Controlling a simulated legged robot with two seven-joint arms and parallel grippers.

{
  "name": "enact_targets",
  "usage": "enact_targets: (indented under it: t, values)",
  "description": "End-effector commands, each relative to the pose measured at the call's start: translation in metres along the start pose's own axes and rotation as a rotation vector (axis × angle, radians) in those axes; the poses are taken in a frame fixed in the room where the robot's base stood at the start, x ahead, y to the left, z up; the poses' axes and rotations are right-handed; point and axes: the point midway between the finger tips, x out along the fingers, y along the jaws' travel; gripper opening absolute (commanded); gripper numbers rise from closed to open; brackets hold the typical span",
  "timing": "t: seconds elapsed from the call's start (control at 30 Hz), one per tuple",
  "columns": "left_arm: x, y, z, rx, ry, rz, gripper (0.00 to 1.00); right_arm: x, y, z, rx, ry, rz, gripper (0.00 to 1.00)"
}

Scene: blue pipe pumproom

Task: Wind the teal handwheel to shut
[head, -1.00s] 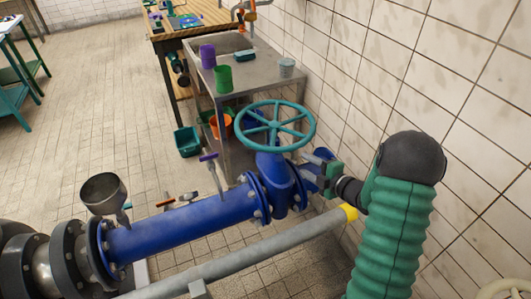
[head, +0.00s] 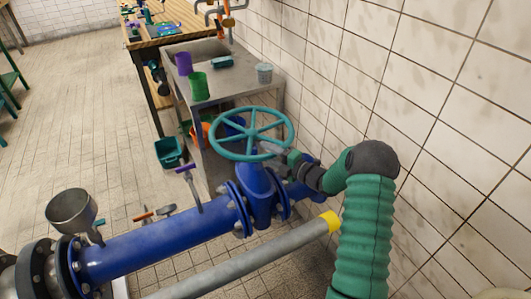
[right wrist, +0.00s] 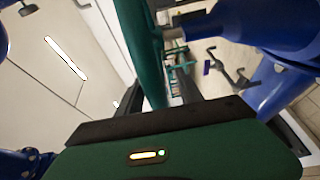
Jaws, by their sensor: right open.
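The teal handwheel (head: 251,113) sits on top of the blue valve (head: 258,190), its rim and spokes lying roughly flat. My right gripper (head: 279,154) is at the near right side of the rim, just under it in the head view. In the right wrist view the teal rim (right wrist: 141,45) runs close up between the dark fingers of the right gripper (right wrist: 157,92). The fingers are apart; I cannot tell whether they touch the rim. My left gripper is not in view.
A blue pipe (head: 160,238) runs left from the valve, with a metal funnel (head: 72,210) on it. A grey pipe with a yellow end (head: 331,221) lies in front. The tiled wall (head: 440,100) is close on the right. A metal sink bench (head: 235,82) with cups stands behind.

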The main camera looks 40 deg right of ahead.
Motion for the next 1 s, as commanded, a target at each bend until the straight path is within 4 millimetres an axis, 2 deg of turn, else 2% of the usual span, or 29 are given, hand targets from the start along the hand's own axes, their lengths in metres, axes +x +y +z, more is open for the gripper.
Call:
enact_targets:
  t: [0.1,0.33,0.67,1.0]
  values:
    - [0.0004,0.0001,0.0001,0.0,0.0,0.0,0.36,0.0073,0.0003,-0.001,0.0,-0.001,0.0,0.43]
    - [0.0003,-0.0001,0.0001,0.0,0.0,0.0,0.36,0.0082,0.0018,-0.0027,-0.001,0.0,0.0,0.43]
    - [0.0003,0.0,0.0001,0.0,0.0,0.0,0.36,0.0075,-0.0001,0.0,0.001,-0.001,-0.001,0.0]
    - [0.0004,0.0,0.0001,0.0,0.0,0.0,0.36,0.0065,-0.0012,0.0019,0.0,-0.006,-0.004,0.0]
